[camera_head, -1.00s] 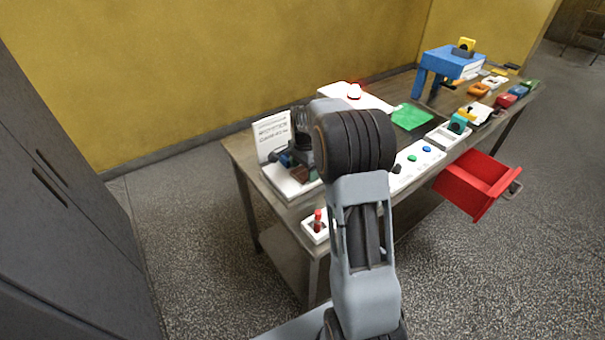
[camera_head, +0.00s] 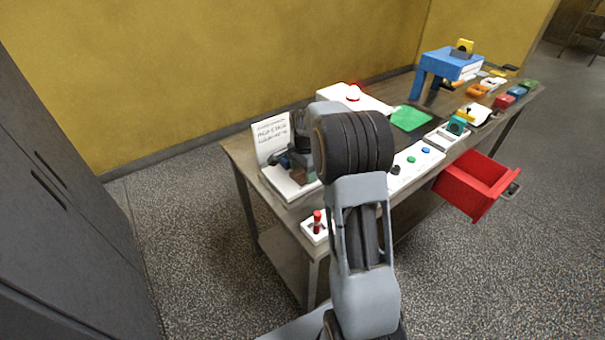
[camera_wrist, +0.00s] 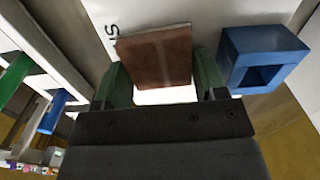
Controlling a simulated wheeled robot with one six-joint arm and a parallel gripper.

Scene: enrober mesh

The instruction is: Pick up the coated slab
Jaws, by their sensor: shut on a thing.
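The coated slab (camera_wrist: 155,58) is a brown, flat, roughly square piece with a faint lighter stripe, seen in the wrist view. My gripper (camera_wrist: 163,78) has its two green fingers at the slab's left and right sides and is shut on it. A white surface with dark lettering lies behind the slab. In the head view a small brown patch (camera_head: 302,176) shows below my gripper at the table's left end, over a white plate (camera_head: 289,186); my arm hides much of this spot.
A blue hollow block (camera_wrist: 262,58) is close to the right finger. In the head view, a sign (camera_head: 271,138) stands behind the plate, and a red-topped switch (camera_head: 317,224) is at the near corner. A red drawer (camera_head: 474,187) sticks out. Grey cabinets (camera_head: 65,190) stand left.

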